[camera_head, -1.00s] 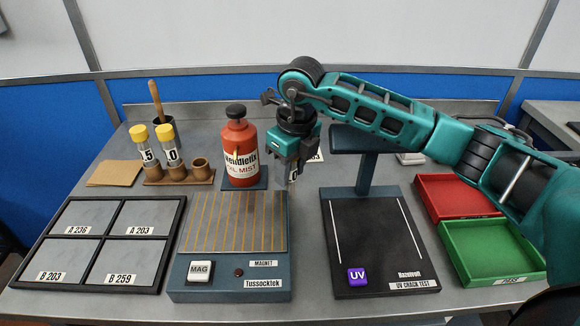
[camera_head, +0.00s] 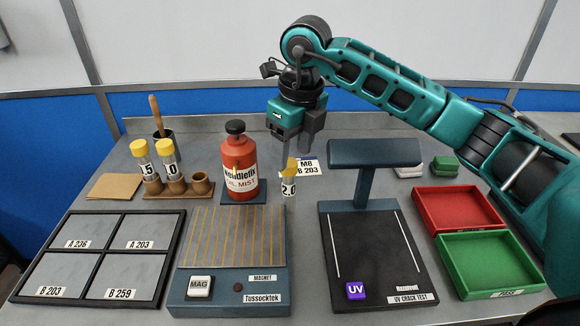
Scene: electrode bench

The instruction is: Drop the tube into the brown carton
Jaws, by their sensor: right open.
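My left gripper is not in view.
Two yellow-capped tubes stand in a wooden rack (camera_head: 178,190) beside an empty socket. A UV stand (camera_head: 374,155) is to the right, with red (camera_head: 458,207) and green (camera_head: 490,263) trays beyond.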

